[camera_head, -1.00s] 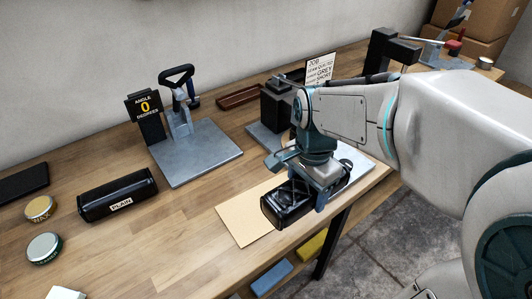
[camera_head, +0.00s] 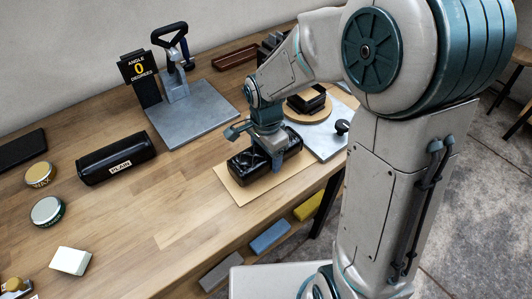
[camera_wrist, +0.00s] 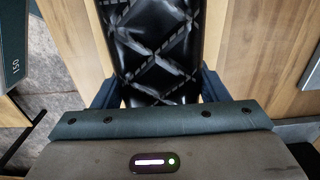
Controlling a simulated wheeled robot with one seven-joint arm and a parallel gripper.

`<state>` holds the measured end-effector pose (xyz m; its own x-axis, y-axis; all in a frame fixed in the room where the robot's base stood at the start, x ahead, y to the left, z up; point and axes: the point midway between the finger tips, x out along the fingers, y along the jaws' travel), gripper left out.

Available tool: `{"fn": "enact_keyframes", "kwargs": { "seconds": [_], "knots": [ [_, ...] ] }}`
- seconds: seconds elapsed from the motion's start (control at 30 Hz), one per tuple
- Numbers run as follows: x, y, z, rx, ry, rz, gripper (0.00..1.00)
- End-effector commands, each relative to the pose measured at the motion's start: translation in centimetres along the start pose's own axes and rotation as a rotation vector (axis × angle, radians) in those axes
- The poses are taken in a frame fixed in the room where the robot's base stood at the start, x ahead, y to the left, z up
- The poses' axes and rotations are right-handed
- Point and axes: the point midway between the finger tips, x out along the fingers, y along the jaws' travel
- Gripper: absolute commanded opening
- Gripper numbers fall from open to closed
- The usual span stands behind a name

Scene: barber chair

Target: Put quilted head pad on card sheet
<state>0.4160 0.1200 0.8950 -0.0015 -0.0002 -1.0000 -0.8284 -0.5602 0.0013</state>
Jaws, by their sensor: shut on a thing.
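The quilted head pad (camera_head: 250,168) is a shiny black block with pale diamond stitching. It also fills the upper middle of the wrist view (camera_wrist: 160,45). My gripper (camera_head: 265,158) is shut on it from above, with one finger on each side. In the head view the pad covers the middle of the tan card sheet (camera_head: 242,197), whose near edge and corners show around it. The pad is on the sheet or just above it; I cannot tell which. My gripper hides part of the pad's top.
A black roll labelled PLAIN (camera_head: 116,158) and an angle stand on a grey plate (camera_head: 190,120) are to the left. A light plate with a round tan disc (camera_head: 308,106) sits behind my gripper. Wax tins (camera_head: 47,210) are far left.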

Motion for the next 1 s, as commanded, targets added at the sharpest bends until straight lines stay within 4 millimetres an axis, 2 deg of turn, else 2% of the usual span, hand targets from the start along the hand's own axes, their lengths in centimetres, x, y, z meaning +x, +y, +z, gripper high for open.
{"fn": "enact_keyframes", "kwargs": {
  "seconds": [0.37, 0.4, 0.47, 0.5, 0.83, 1.0],
  "knots": [
    [0.6, 0.0, 0.0, 0.000, 0.001, -0.002, 0.37],
    [0.7, 0.0, 0.0, 0.000, 0.000, -0.001, 0.70],
    [0.5, 0.0, 0.0, 0.000, 0.000, -0.001, 0.86],
    [0.5, 0.0, 0.0, 0.000, 0.000, -0.001, 0.89],
    [0.2, 0.0, 0.0, 0.000, 0.000, -0.001, 0.89],
    [-2.2, -0.1, -0.1, 0.001, 0.002, -0.006, 0.89]
  ]
}}
